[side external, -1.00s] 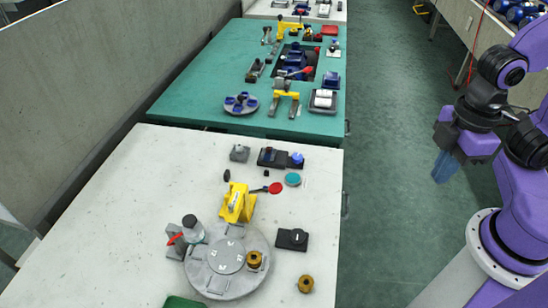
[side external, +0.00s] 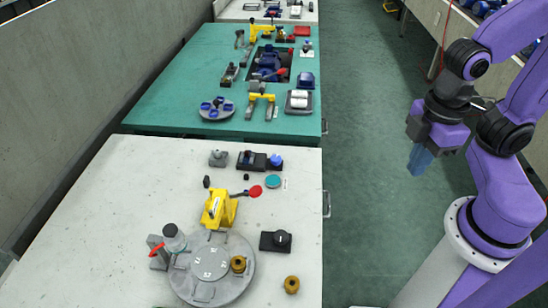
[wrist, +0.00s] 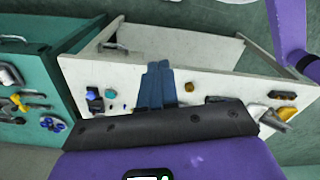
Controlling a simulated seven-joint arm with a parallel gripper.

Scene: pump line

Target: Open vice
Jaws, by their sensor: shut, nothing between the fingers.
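My gripper (side external: 420,160) hangs over the floor to the right of the white table (side external: 120,215), apart from everything on it. Its blue fingers are shut and empty, and they show in the wrist view (wrist: 155,85). A grey block with a red handle (side external: 155,250) stands at the left of a round grey plate (side external: 212,285), beside a grey-and-black cylindrical part (side external: 174,238). A yellow device (side external: 217,208) with a red-knobbed lever (side external: 254,191) stands behind the plate. I cannot tell for sure which is the vice, or whether its jaws are open.
A brass part (side external: 238,265) sits on the plate; another (side external: 291,284) is on the table. A black box (side external: 276,241) stands near the right edge. A green table (side external: 180,120) with several fixtures stands behind. The floor around my gripper is clear.

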